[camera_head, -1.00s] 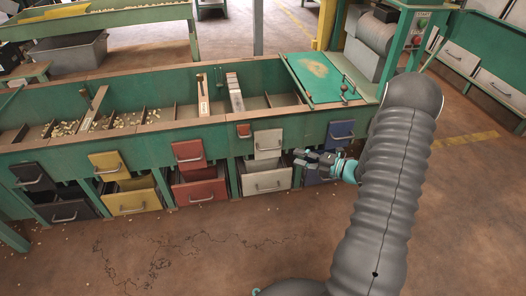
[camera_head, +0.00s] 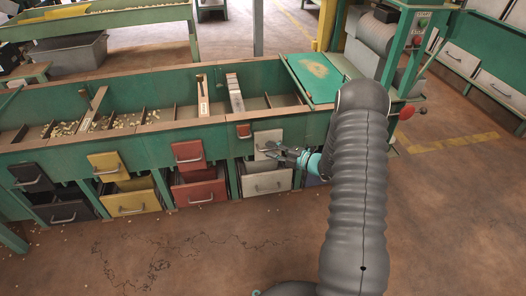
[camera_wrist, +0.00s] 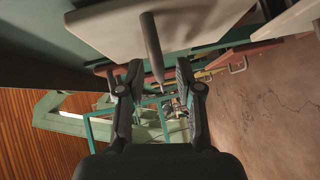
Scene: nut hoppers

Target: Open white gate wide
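The white gate (camera_head: 268,139) is a small pale panel with a bar handle on the green hopper front. Below it is a white drawer (camera_head: 266,182) with its own handle. My gripper (camera_head: 277,151) is at the right side of the white gate, close to its handle. In the wrist view the gate's pale panel (camera_wrist: 110,28) fills the top, and its grey bar handle (camera_wrist: 153,45) reaches down between the two spread fingers of my gripper (camera_wrist: 157,82). The fingers are apart and I see no contact with the handle. The blue gate is hidden behind my arm.
A red gate (camera_head: 189,154) and a yellow gate (camera_head: 108,164) are to the left, above a red drawer (camera_head: 200,190) and a yellow drawer (camera_head: 133,199). The floor in front is clear.

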